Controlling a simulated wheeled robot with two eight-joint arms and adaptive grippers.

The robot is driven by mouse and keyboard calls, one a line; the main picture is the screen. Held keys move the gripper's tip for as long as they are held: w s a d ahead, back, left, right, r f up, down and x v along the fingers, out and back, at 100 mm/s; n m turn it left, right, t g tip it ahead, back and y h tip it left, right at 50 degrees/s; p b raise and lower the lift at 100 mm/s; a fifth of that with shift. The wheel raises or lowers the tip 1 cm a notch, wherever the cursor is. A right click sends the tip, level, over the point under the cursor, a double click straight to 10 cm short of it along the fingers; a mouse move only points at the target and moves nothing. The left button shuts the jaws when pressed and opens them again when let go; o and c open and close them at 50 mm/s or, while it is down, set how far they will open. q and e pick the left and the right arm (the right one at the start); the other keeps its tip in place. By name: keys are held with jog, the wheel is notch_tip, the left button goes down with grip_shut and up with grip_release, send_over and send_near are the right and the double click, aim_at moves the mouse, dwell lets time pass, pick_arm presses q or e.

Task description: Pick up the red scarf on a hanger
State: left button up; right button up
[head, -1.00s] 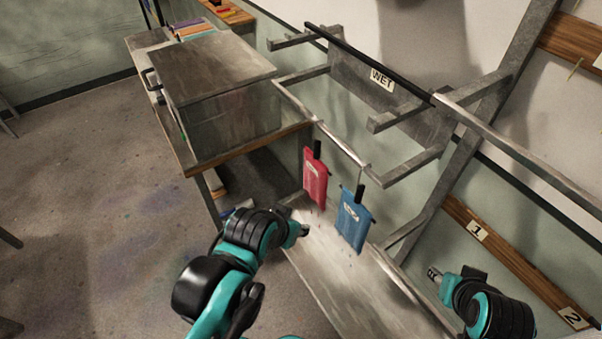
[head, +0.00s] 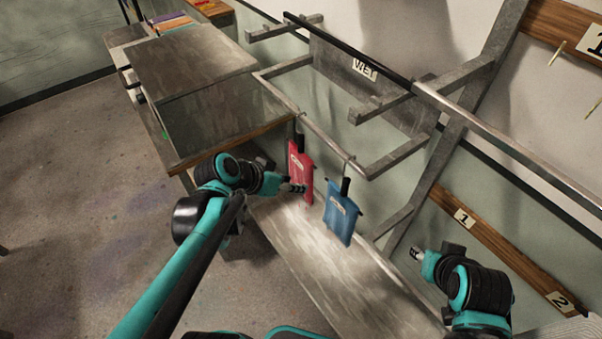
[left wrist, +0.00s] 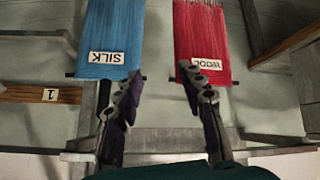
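The red scarf (head: 301,163) hangs from a rail by a hanger with a black upper part. In the left wrist view the red scarf (left wrist: 203,30) looks upside down and bears a WOOL label. My left gripper (head: 294,188) is beside the red scarf in the head view, overlapping its left edge. In the left wrist view my left gripper (left wrist: 161,74) is open and empty; its right finger overlaps the red scarf's edge, and contact cannot be told. My right gripper (head: 416,254) is low at the right, away from the scarf; its finger opening is too small to judge.
A blue scarf (head: 341,217) labelled SILK hangs close to the right of the red one. Both hang from the metal rail (head: 320,134) above a pale bench (head: 310,265). A large metal box (head: 215,120) stands at the left. A WET sign (head: 364,69) is on the rack behind.

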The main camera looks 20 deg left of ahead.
aim_at(298, 147)
pick_arm(q)
jog(key=w+a+m+t+h, duration=0.35)
jog(key=w+a, duration=0.25)
jog(key=w, duration=0.3)
jog(key=x, duration=0.2)
jog(key=b+x, duration=0.1)
jog(key=x, duration=0.1)
jog(key=r+b+x, duration=0.1)
jog(key=x, duration=0.2)
jog(key=shift+w+d+f, duration=0.1)
jog(key=shift+w+d, duration=0.1)
jog(key=shift+d, duration=0.05)
grip_shut()
